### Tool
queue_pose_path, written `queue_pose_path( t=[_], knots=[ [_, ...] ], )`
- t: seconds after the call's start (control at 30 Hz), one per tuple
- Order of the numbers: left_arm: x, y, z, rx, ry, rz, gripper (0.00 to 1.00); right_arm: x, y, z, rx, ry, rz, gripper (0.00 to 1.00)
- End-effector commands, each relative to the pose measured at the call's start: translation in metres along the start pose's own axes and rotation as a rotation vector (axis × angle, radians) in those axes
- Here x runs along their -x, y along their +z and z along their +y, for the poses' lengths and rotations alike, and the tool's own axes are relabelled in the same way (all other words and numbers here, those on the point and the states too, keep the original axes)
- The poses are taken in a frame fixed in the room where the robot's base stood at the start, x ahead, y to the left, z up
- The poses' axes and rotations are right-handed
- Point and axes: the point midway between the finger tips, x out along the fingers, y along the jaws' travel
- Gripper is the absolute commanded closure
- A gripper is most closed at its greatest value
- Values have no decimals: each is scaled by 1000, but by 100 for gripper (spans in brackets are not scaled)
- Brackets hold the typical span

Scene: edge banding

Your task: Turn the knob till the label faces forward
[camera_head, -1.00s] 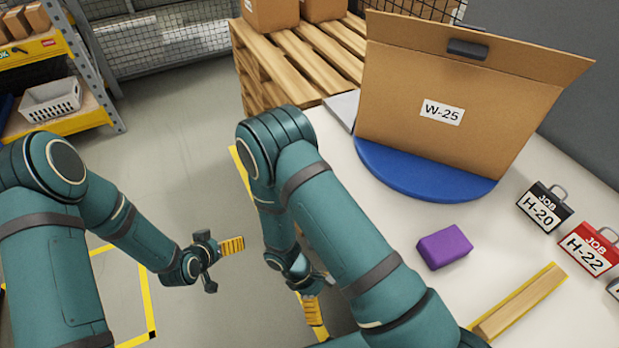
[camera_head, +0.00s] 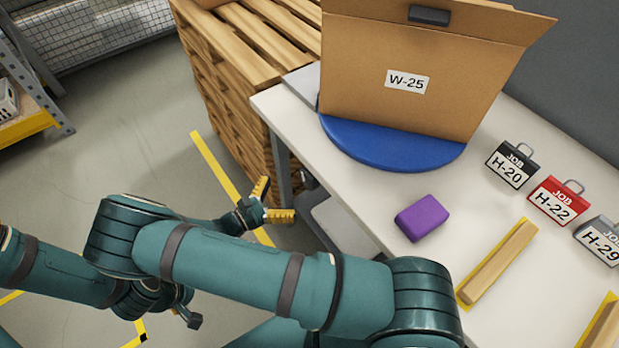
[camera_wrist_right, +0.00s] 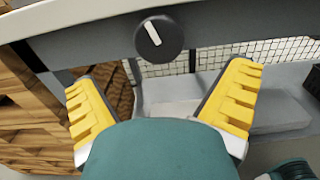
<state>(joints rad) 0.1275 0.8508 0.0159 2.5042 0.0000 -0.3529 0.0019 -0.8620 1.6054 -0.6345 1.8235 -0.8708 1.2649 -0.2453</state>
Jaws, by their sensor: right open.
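The knob (camera_wrist_right: 153,37) is a round dark dial with a white pointer line, on a grey panel under the table edge in the right wrist view. The pointer tilts slightly left of upright. My right gripper (camera_wrist_right: 162,80) is open below the knob, its yellow fingers apart and not touching it. In the head view my right gripper (camera_head: 272,201) is left of the table, and the knob is hidden. The label W-25 (camera_head: 407,82) is on a cardboard box (camera_head: 360,60) on a blue turntable (camera_head: 395,155), visible to my camera.
On the white table (camera_head: 300,115) are a purple block (camera_head: 422,217), job tags H-20 (camera_head: 511,165), H-22 (camera_head: 558,202) and H-29 (camera_head: 600,236), and a wooden strip (camera_head: 500,262). A wooden pallet stack (camera_head: 215,85) stands beside the table's left end.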

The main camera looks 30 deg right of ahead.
Motion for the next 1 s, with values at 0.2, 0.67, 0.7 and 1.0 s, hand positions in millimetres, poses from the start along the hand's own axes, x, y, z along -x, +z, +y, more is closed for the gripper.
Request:
queue_pose_path(
  t=[0.2,0.67,0.7,1.0],
  knots=[
    [-4,-1,-2,-1,0,2,0,-44,-1,-1,2,-3,-1,0],
    [-8,-1,-3,-1,0,5,0,-90,-1,-1,0,-2,3,0],
    [-8,-1,-3,-1,0,5,0,-90,-1,-1,0,-2,3,0],
    [-8,-1,-3,-1,0,5,0,-90,-1,0,1,-1,3,32]
  ],
)
